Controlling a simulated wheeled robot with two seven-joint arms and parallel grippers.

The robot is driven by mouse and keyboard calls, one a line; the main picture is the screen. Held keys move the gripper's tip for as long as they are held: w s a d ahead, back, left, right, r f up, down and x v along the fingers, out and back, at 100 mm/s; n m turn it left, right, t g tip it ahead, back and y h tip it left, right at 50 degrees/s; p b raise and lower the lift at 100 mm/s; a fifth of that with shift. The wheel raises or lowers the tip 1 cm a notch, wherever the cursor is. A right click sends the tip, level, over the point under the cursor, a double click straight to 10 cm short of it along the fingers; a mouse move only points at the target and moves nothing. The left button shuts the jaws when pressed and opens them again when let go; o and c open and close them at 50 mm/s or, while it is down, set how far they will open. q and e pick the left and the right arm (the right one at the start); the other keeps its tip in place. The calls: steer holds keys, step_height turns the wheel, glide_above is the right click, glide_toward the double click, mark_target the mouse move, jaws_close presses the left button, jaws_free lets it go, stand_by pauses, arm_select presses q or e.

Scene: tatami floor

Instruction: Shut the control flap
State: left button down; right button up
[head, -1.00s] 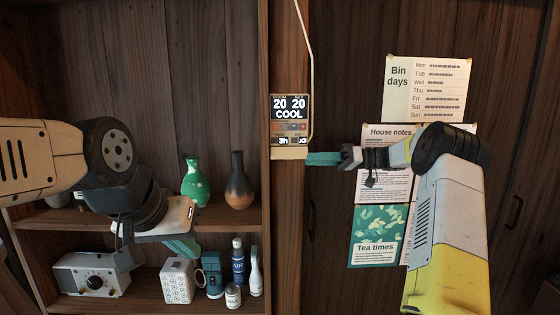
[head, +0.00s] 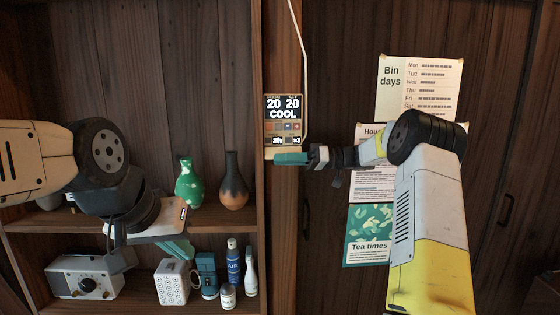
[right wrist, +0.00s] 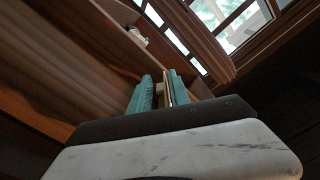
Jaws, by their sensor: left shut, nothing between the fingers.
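The control unit (head: 283,118) is a small brown wall panel on the wooden post, with a lit display reading "20 20 COOL" and a row of small buttons. In the earlier head view a pale flap shows along its bottom edge; now my right gripper (head: 291,159) covers most of that strip. Its teal fingers point left, right at the unit's lower edge; I cannot tell whether they touch. In the right wrist view the fingers (right wrist: 162,92) stand apart, with a thin pale and dark edge showing between them. My left gripper (head: 178,248) is shut and empty before the shelf.
Paper notices (head: 418,88) hang right of the post, partly behind my right arm. A cable runs up from the unit.

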jaws_close()
steer(key=shift+s+m, duration=0.1)
steer(key=shift+m, duration=0.2)
stand_by(0.3)
steer(key=shift+s+r+m, duration=0.25)
steer(key=shift+m, duration=0.8)
steer(key=shift+s+r+m, duration=0.2)
steer(key=shift+s+m, duration=0.1)
steer(key=shift+m, duration=0.8)
steer(key=shift+s+r+m, duration=0.25)
steer(key=shift+m, duration=0.8)
steer(key=shift+o, duration=1.7)
jaws_free()
steer(key=shift+d, duration=0.15)
